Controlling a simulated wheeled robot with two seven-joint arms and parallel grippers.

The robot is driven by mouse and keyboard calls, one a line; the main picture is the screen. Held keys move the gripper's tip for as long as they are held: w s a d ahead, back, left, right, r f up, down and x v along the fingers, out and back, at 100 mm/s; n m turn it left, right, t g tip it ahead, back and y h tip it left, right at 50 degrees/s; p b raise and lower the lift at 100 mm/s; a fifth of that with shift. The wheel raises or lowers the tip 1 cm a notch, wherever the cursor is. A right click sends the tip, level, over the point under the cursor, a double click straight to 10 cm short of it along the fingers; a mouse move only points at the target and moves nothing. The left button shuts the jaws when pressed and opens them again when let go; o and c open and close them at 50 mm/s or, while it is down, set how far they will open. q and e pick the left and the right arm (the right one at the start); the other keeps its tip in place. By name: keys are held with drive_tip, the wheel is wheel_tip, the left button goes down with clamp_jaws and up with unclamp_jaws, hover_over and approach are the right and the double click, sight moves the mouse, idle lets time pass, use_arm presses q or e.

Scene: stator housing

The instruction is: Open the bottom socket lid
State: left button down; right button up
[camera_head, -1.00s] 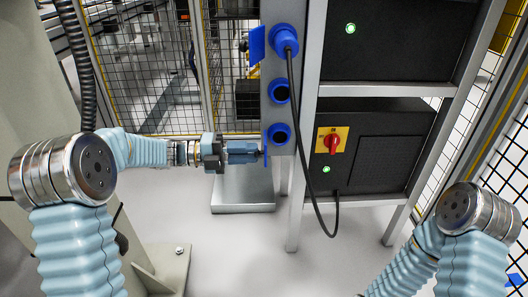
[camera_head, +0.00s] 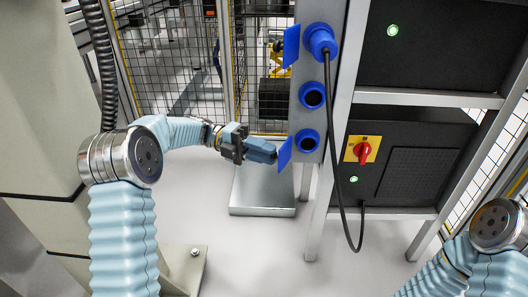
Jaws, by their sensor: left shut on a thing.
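The bottom blue socket (camera_head: 307,141) is on the grey post, with its dark round opening showing. Its blue lid (camera_head: 286,152) stands out from the socket's left side, tilted, with its top leaning right. My left gripper (camera_head: 276,154) comes in from the left and is shut on the lid's left side. The fingertips partly hide where they meet the lid. My right gripper is out of view; only part of my right arm shows at the lower right.
Above are a middle blue socket (camera_head: 312,95) and a top socket holding a blue plug (camera_head: 321,40). A black cable (camera_head: 343,150) hangs from the plug, right of the bottom socket. A black cabinet with a red switch (camera_head: 362,151) stands on the right.

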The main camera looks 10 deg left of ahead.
use_arm(q)
drive_tip(key=shift+d, duration=0.1)
drive_tip(key=c, duration=1)
unclamp_jaws()
drive_tip(key=p+v, duration=0.2)
drive_tip(key=v, duration=1)
drive_tip(key=shift+f, duration=0.1)
